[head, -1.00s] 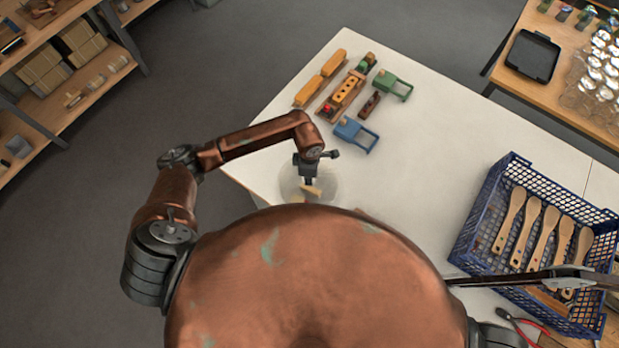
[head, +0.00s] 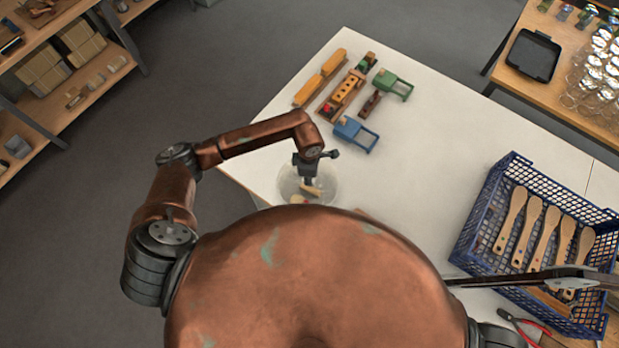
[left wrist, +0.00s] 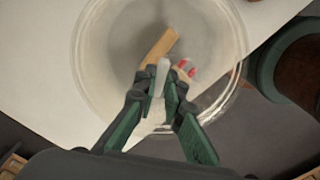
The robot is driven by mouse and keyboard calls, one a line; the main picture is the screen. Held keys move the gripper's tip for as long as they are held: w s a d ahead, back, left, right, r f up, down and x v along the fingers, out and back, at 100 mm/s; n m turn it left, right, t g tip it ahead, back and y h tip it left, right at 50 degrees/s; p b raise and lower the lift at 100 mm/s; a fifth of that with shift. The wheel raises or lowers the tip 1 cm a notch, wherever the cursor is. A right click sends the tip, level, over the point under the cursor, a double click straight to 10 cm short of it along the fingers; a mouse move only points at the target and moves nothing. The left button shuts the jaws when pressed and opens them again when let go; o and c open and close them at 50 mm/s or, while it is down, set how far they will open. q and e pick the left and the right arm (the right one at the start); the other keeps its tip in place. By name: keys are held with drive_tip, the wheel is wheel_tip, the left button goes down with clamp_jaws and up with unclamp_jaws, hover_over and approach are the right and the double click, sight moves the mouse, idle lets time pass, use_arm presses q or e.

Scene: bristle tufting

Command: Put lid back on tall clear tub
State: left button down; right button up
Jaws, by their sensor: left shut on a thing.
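My left gripper (head: 308,181) points down over a clear round tub (head: 286,188) at the near left part of the white table. In the left wrist view the gripper (left wrist: 163,84) is shut on a small pale upright piece, apparently the knob of the clear lid (left wrist: 92,62). The lid and tub outlines overlap, so I cannot tell whether the lid touches the rim. A wooden piece (left wrist: 158,48) and a red-and-white item (left wrist: 185,69) show through the clear plastic. My right gripper is out of view.
Wooden toy vehicles stand farther back, including a blue one (head: 353,133) and a green one (head: 392,84). A blue crate (head: 481,197) with several wooden spoons is at the right. The white table (head: 430,150) is clear between them. My torso hides the near edge.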

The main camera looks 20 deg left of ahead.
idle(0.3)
use_arm(q)
drive_tip(key=c, duration=1.9)
unclamp_jaws()
drive_tip(key=shift+c, duration=0.2)
drive_tip(key=o, duration=0.5)
drive_tip(key=shift+r+p, duration=1.7)
drive_tip(key=shift+r, duration=1.85)
drive_tip(key=shift+c, duration=0.8)
clamp_jaws()
